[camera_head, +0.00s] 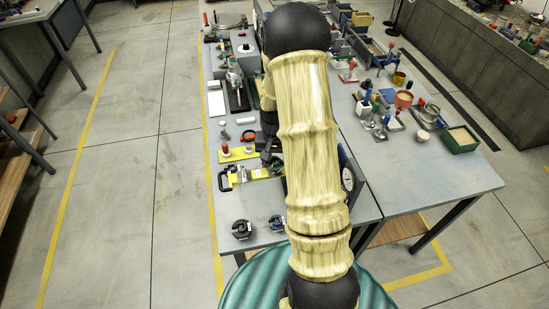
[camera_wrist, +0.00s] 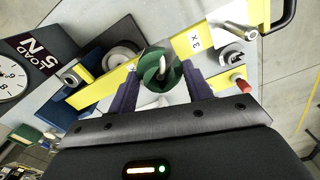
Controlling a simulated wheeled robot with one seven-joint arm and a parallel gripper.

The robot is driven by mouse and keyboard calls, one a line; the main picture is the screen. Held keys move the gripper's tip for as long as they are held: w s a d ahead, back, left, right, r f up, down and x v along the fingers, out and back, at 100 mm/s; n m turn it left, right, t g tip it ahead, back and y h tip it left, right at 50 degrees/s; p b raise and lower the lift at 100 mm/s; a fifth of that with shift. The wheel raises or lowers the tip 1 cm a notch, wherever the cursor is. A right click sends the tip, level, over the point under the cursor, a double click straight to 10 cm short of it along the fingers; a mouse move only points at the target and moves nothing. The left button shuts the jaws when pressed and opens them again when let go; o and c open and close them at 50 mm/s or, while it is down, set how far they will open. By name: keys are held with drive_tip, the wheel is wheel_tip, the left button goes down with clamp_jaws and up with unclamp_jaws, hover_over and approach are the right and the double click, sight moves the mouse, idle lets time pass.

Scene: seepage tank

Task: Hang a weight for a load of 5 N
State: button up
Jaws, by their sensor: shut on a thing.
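In the wrist view my gripper (camera_wrist: 162,86) is shut on a green round weight (camera_wrist: 152,88) with a pale hook or stem at its middle. The weight is in front of a yellow bar (camera_wrist: 225,27) marked "X 3"; I cannot tell whether it touches the bar. A dark sign (camera_wrist: 30,48) reads "LOAD 5 N", above a white dial (camera_wrist: 12,80) at the left edge. In the head view the yellow bar (camera_head: 262,173) lies on the bench beside the dial (camera_head: 348,178). My arm hides most of the gripper and the green weight there.
A black weight (camera_head: 241,229) and a blue weight (camera_head: 277,223) stand at the bench's near edge. A black handle (camera_head: 224,180) is at the bar's left end. Bottles and tools crowd the right bench, with a green tray (camera_head: 460,139) near its right edge. The left floor is clear.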

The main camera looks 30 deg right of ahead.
drive_tip(key=shift+f+b, duration=1)
drive_tip(key=shift+f, duration=0.45)
drive_tip(key=o, duration=1.2)
drive_tip(key=shift+r, duration=0.15)
wheel_tip(320, 180, up, 17)
drive_tip(key=b, duration=0.3)
drive_tip(key=shift+r, duration=0.15)
